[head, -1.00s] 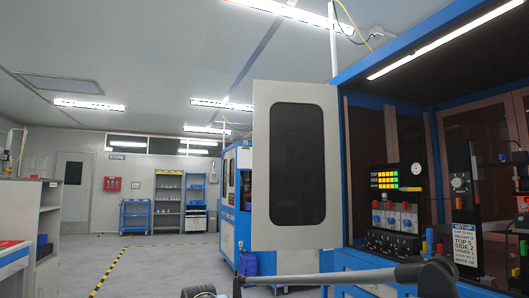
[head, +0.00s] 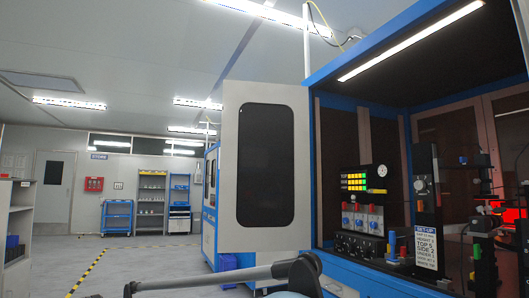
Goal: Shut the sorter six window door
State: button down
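The window door (head: 231,165) is a light grey panel with a dark rounded window, in the middle of the head view. It stands swung open at the left side of the blue-framed sorter cabinet (head: 313,150), and the cabinet's inside is exposed. A part of my arm (head: 225,275) crosses the bottom of the view, below and in front of the door, with a dark joint at its right end. No fingertips show, so my gripper is not in view. I cannot see any contact between my arm and the door.
Inside the cabinet are a lit panel (head: 355,182), blue and red knobs and a set-up sign (head: 412,247). Another blue machine (head: 209,200) stands behind the door. Open floor (head: 130,262) with a yellow-black line lies at left. A shelf (head: 18,205) edges the far left.

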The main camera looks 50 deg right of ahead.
aim_at(264, 196)
jog(key=i, duration=4.35)
jog(key=z, duration=4.05)
